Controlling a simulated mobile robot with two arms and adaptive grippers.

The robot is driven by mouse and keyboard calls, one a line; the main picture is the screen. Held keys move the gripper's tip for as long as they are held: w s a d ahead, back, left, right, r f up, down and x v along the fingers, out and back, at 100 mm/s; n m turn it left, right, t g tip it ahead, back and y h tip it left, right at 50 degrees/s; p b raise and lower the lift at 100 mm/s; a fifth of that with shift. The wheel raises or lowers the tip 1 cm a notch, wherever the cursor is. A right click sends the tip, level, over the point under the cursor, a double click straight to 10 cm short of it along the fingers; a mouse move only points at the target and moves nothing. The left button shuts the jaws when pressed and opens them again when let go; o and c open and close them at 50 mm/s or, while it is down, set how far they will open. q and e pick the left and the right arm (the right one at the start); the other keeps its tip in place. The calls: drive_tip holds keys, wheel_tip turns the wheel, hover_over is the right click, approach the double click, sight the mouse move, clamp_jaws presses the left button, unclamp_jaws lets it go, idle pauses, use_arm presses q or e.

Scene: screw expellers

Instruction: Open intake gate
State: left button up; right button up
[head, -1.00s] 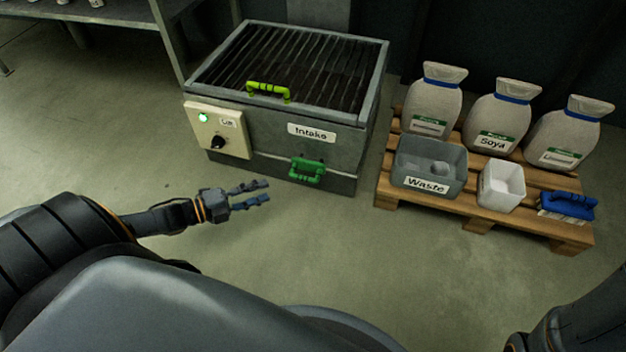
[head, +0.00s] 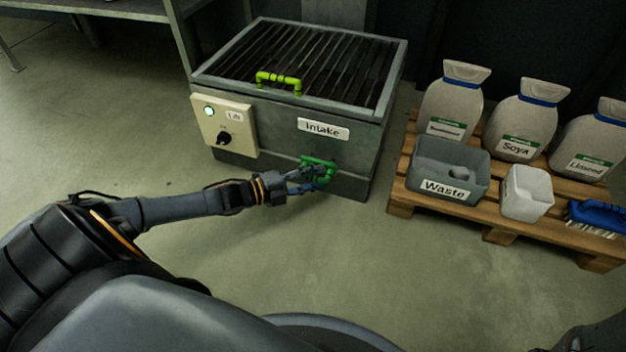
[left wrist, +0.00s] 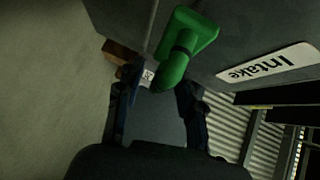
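The grey intake box (head: 270,130) stands ahead with an "Intake" label (head: 323,130) on its front. A green handle (head: 327,175) sits low on that front, below the label. My left gripper (head: 308,178) is at this handle. In the left wrist view the green handle (left wrist: 181,58) reaches down toward the space between the two fingertips (left wrist: 160,92). The fingers are apart, with a gap on both sides of the handle's end. I cannot tell how deep the handle sits between them. My right gripper is out of view.
To the right, a pallet (head: 500,235) bears sacks, a waste bin (head: 447,172), a white container (head: 527,192) and a blue brush (head: 597,216).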

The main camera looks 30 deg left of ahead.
use_arm(q)
drive_tip(key=shift+c, duration=0.2)
clamp_jaws()
drive_tip(key=s+p, duration=0.2)
drive_tip(key=s+d+p, duration=0.1)
drive_tip(key=s+p, duration=0.1)
drive_tip(key=shift+s+d, duration=0.1)
drive_tip(key=shift+s, duration=0.2)
drive_tip(key=shift+o, duration=0.2)
unclamp_jaws()
